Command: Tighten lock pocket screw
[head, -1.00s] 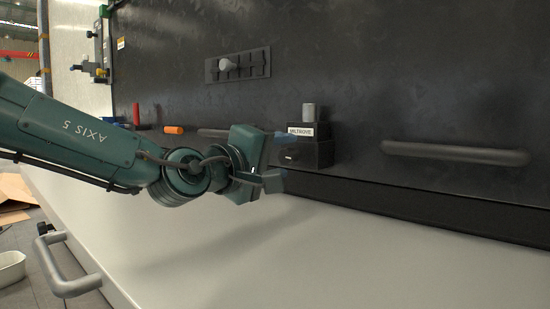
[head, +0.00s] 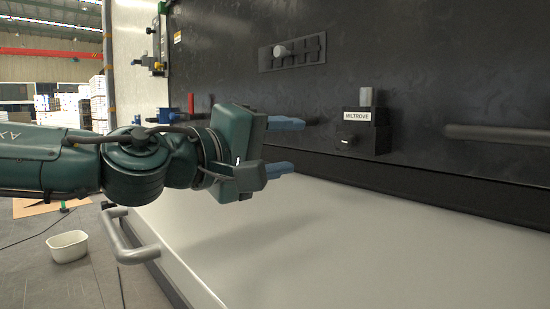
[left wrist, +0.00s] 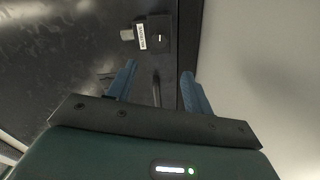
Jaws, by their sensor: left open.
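The lock pocket is a black box (head: 383,128) labelled MILTROVE, fixed low on the dark upright panel. A short grey cylinder (head: 366,97) stands on its top, and a darker lower block (head: 352,142) carries a small light mark. I cannot tell which part is the screw. My left gripper (head: 291,146) is open and empty, its blue fingers pointing right, to the left of the box and apart from it. In the left wrist view the box (left wrist: 160,28) is ahead of the open fingers (left wrist: 158,70). My right gripper is not in view.
A grey bar handle (head: 495,136) is to the right of the box. A slotted plate with a light knob (head: 283,51) is above left. A pale sloping surface (head: 330,235) lies below. A bent metal handle (head: 128,240) and a white bin (head: 68,246) are at lower left.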

